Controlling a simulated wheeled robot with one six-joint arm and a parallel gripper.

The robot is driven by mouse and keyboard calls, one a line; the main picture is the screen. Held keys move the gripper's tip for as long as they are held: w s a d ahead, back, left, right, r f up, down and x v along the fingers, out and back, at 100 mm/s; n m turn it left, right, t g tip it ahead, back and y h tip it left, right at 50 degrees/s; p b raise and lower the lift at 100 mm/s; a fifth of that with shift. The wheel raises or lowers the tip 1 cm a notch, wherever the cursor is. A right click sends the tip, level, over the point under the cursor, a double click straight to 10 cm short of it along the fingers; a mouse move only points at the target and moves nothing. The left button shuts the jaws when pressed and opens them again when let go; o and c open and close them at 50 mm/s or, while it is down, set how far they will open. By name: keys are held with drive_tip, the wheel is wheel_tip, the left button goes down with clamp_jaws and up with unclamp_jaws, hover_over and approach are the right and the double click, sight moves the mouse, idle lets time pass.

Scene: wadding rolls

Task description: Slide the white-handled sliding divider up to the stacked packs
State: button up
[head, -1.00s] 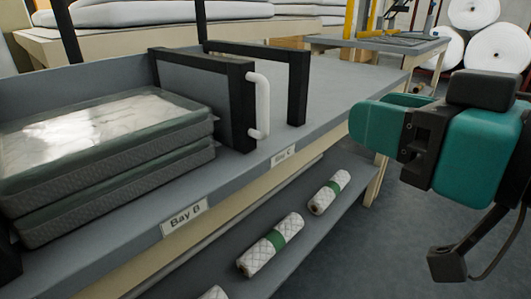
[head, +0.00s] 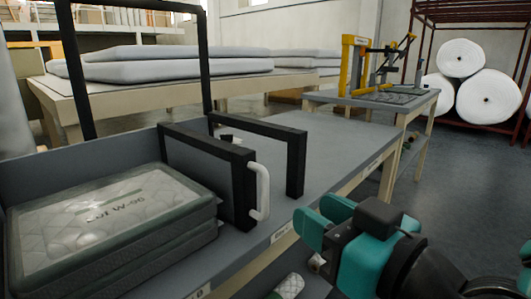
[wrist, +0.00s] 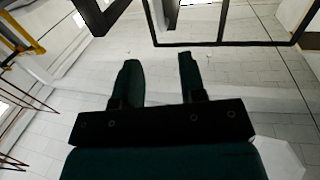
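The sliding divider is a dark framed panel (head: 208,170) standing upright across the grey bench. Its white handle (head: 261,192) is on the front edge. The stacked packs (head: 110,222), flat and plastic-wrapped, lie to the left of the divider, with a small gap between them. My gripper (head: 314,222) is in front of the bench, to the right of the handle and apart from it. In the wrist view my gripper (wrist: 160,82) shows two teal fingers spread apart with nothing between them. The wrist view does not show the divider or packs clearly.
A fixed black frame (head: 292,160) stands right of the divider. The bench top (head: 325,133) beyond it is clear. Rolled wadding (head: 290,286) lies on the lower shelf. A table with a yellow device (head: 353,62) stands behind, and white rolls (head: 487,95) are at the back right.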

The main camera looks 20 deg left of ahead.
sight(267, 182)
drive_tip(key=p+x, duration=0.4)
drive_tip(key=x, duration=0.7)
drive_tip(key=shift+w+a, duration=0.2)
drive_tip(key=shift+c, duration=0.2)
clamp_jaws()
